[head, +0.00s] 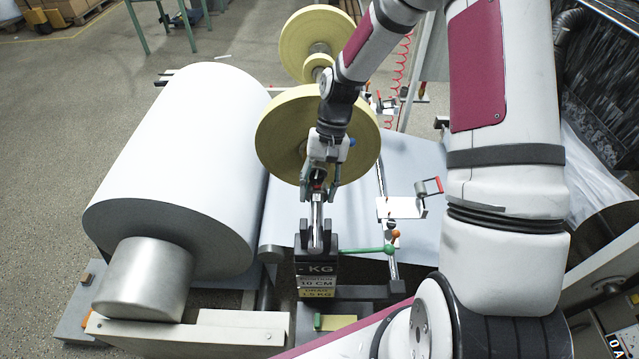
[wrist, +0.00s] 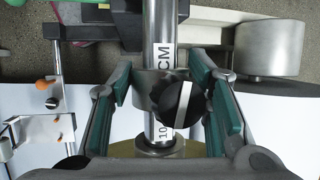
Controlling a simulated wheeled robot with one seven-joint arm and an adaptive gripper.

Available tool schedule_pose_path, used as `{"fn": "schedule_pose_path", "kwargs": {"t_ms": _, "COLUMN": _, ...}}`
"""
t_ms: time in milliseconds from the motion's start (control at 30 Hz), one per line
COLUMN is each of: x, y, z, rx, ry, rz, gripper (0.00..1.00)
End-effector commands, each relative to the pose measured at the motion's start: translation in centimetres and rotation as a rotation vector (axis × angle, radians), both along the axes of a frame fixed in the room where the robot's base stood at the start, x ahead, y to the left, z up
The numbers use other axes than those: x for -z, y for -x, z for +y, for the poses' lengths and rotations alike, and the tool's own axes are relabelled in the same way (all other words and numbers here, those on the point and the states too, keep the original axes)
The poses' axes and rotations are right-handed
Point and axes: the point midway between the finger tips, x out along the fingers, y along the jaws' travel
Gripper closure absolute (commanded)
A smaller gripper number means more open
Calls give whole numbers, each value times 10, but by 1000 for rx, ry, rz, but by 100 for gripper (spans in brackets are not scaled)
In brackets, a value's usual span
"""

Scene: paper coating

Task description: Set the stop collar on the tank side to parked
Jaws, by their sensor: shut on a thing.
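The stop collar (wrist: 150,88) is a metal ring around a bright rod (wrist: 160,30), with a dark round knob (wrist: 182,104) bearing a white line on its face. The rod carries a white label reading 10 and CM; the collar covers part of it. My gripper (wrist: 163,78) has a green-padded finger on each side of the collar and is shut on it. I cannot tell which collar position is the parked one.
A large white roll (head: 180,170) is at the left. Yellowish discs (head: 280,135) stand behind my gripper. A green lever (head: 365,250) and a red-handled bracket (head: 405,207) are at the right.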

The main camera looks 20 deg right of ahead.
Motion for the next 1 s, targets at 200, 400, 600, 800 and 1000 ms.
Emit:
{"fn": "schedule_pose_path", "kwargs": {"t_ms": 200, "x": -2, "y": 32, "z": 13, "rx": -3, "ry": -2, "rz": 8, "gripper": 100}}
{"fn": "schedule_pose_path", "kwargs": {"t_ms": 400, "x": 0, "y": 34, "z": 14, "rx": -2, "ry": -1, "rz": 6, "gripper": 100}}
{"fn": "schedule_pose_path", "kwargs": {"t_ms": 600, "x": 0, "y": 33, "z": 14, "rx": -1, "ry": -1, "rz": 5, "gripper": 47}}
{"fn": "schedule_pose_path", "kwargs": {"t_ms": 800, "x": 0, "y": 33, "z": 13, "rx": -1, "ry": -1, "rz": 4, "gripper": 36}}
{"fn": "schedule_pose_path", "kwargs": {"t_ms": 1000, "x": -1, "y": 32, "z": 13, "rx": -1, "ry": 0, "rz": 3, "gripper": 36}}
